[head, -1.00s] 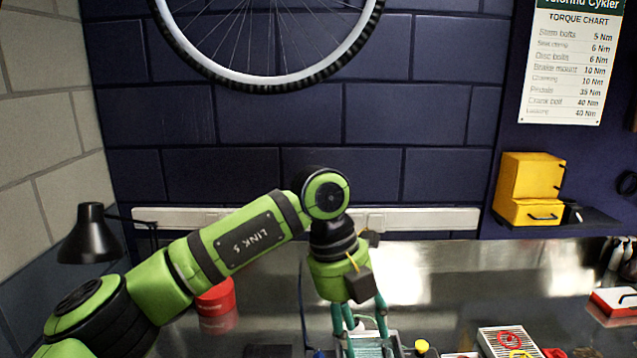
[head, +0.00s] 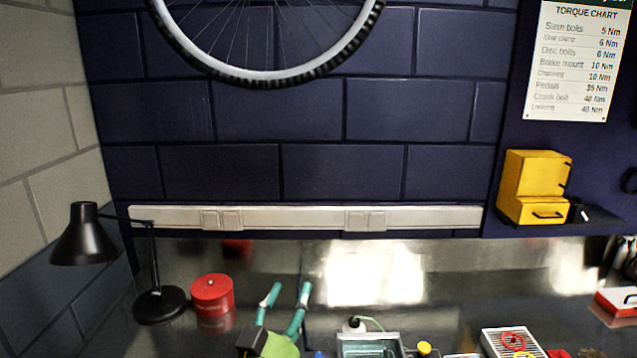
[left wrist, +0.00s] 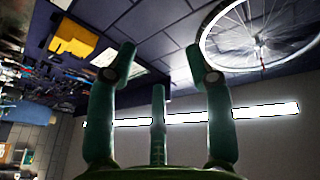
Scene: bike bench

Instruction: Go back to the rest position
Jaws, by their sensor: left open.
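My left gripper (head: 287,297) shows low in the head view, its teal fingers spread and pointing up, with nothing between them. The rest of the left arm is below the frame. In the left wrist view the fingers of the left gripper (left wrist: 160,75) stand apart and empty, with the dark wall and bike wheel (left wrist: 262,35) beyond them. The right gripper is not in view.
A red round tin (head: 212,294) and a black desk lamp (head: 84,238) stand left of the gripper. A grey tray (head: 368,340) lies to its right, near a white slatted box (head: 510,343). A yellow cabinet (head: 533,187) sits on a shelf at right.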

